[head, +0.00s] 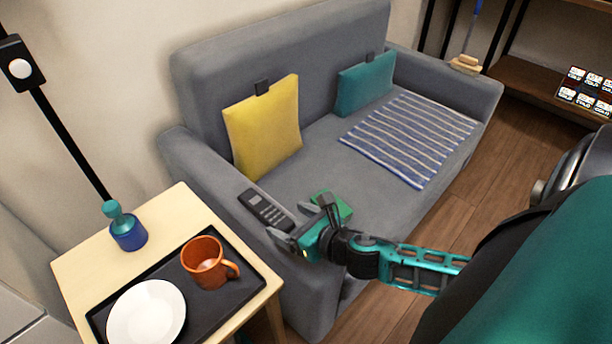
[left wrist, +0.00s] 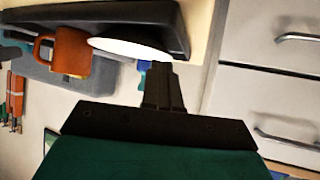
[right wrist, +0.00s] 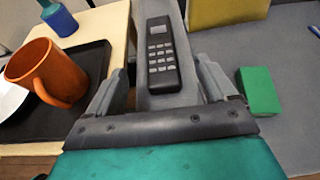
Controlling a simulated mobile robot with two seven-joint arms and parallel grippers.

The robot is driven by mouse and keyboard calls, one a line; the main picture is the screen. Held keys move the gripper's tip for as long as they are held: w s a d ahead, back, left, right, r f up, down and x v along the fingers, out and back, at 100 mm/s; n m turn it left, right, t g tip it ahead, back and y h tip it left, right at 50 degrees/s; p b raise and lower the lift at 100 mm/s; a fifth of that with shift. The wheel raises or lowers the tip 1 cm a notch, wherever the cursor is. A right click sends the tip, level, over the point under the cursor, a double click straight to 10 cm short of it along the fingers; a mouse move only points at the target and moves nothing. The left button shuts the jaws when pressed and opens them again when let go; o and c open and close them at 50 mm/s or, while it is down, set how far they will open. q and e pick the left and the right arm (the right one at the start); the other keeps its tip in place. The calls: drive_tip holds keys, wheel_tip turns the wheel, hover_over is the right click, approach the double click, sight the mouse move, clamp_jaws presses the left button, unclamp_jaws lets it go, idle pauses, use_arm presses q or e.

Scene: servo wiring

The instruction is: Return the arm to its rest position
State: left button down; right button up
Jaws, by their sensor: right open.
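My right arm comes in from the right in the head view and reaches over the near sofa arm. Its gripper (head: 302,224) is open and empty. In the right wrist view, the two fingers of the right gripper (right wrist: 159,66) stand apart. A dark remote (head: 265,209) lies on the sofa arm just beyond the gripper; it also shows between the fingers in the right wrist view (right wrist: 161,58), apart from them. My left gripper (left wrist: 162,72) shows only in the left wrist view, with its fingers together and nothing visible between them.
A green block (head: 341,207) lies on the sofa seat beside the right gripper. A side table (head: 77,262) holds a black tray (head: 228,305) with an orange mug (head: 205,262) and white plate (head: 146,313). A blue and teal object (head: 127,230) stands behind the tray. Drawers (left wrist: 265,80) show near the left gripper.

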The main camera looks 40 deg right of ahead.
use_arm(q)
drive_tip(key=shift+r+p, duration=0.3)
drive_tip(key=shift+r, duration=0.05)
use_arm(e)
drive_tip(key=shift+v, duration=2.3)
